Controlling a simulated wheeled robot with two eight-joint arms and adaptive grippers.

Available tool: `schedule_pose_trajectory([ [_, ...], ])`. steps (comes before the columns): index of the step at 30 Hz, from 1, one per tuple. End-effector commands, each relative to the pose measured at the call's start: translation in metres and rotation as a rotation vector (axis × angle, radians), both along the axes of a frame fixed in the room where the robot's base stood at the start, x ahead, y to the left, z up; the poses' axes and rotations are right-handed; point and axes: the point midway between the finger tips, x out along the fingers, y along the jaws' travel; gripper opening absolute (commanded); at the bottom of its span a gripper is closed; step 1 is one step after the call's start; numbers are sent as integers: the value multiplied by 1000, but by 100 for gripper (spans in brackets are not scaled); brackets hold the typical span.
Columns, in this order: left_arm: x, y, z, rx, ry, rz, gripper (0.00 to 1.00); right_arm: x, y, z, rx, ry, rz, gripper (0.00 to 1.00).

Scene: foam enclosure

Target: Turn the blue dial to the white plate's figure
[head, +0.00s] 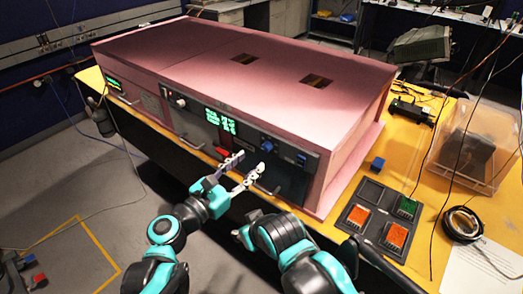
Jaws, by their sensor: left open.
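The blue dial (267,146) is a small round knob on the dark front panel of the pink foam enclosure (240,60), right of the green-lit display (219,120). My left gripper (243,164) is open and empty, its two pale fingers spread apart in front of the panel, below and left of the dial. I see no clear contact between the fingers and the dial. The white plate and its figure are too small to make out, as is the dial's pointing. My right arm shows at bottom centre, but its fingers do not show.
A white knob (181,102) and a red part (222,152) are also on the front panel. A black tray with orange and green blocks (378,221), a blue cube (377,164) and a clear box (473,148) stand at right on the yellow table (424,188).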

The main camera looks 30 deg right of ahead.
Motion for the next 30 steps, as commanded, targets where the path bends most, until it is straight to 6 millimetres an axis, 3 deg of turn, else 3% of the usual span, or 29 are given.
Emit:
schedule_pose_trajectory([
  [6,14,-35,-3,3,-3,-2,44,0,0,-13,0,0,0,40],
  [12,23,-56,-2,4,-4,-1,44,0,0,-18,0,0,0,40],
  [22,25,-60,0,4,-5,1,44,0,0,-18,0,0,0,40],
  [23,25,-60,0,4,-5,1,39,0,0,-18,0,0,0,40],
  [27,25,-60,0,4,-5,1,2,0,0,-18,0,0,0,40],
  [30,25,-60,0,4,-5,1,0,0,0,-18,0,0,0,40],
])
